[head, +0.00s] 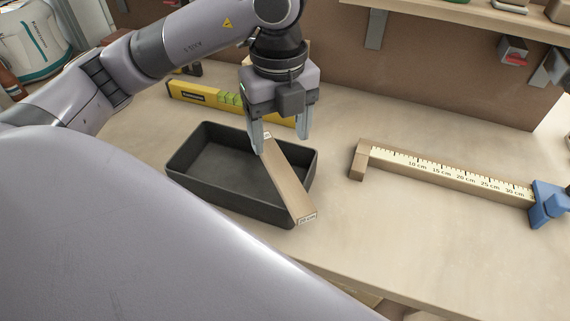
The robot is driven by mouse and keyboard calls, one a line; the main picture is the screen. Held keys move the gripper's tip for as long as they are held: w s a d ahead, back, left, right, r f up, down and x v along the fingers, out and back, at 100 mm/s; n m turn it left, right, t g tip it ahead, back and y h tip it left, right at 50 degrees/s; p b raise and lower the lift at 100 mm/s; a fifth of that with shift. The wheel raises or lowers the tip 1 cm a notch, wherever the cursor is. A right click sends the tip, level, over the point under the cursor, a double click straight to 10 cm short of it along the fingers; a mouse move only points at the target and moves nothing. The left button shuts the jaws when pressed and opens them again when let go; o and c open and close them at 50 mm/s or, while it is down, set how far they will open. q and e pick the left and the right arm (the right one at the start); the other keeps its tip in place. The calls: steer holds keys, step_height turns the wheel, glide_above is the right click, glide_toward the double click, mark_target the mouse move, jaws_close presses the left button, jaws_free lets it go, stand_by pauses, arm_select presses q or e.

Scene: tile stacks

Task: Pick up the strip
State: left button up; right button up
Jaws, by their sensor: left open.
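The strip (286,181) is a flat light-brown wooden piece with a white label at each end; the near label seems to read 20 cm. It lies slanted over the right part of a black tray (187,188), its near end over the tray's front right rim. My left gripper (283,146) points down at the strip's far end, with its fingers apart. One finger is beside or in front of that end; I cannot tell whether it touches. The other finger is to the right, clear of the strip. My right gripper is not in view.
A wooden ruler (440,174) with centimetre marks lies at the right, with a stop block at its left end and a blue clamp (548,204) at its right end. A yellow level (195,94) lies behind the tray. The table front is clear.

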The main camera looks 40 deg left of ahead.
mark_target(281, 168)
arm_select(q)
steer(key=f, duration=0.7)
steer(key=shift+s+d, duration=0.15)
steer(key=shift+s, duration=0.05)
steer(key=shift+r, duration=0.1)
jaws_close()
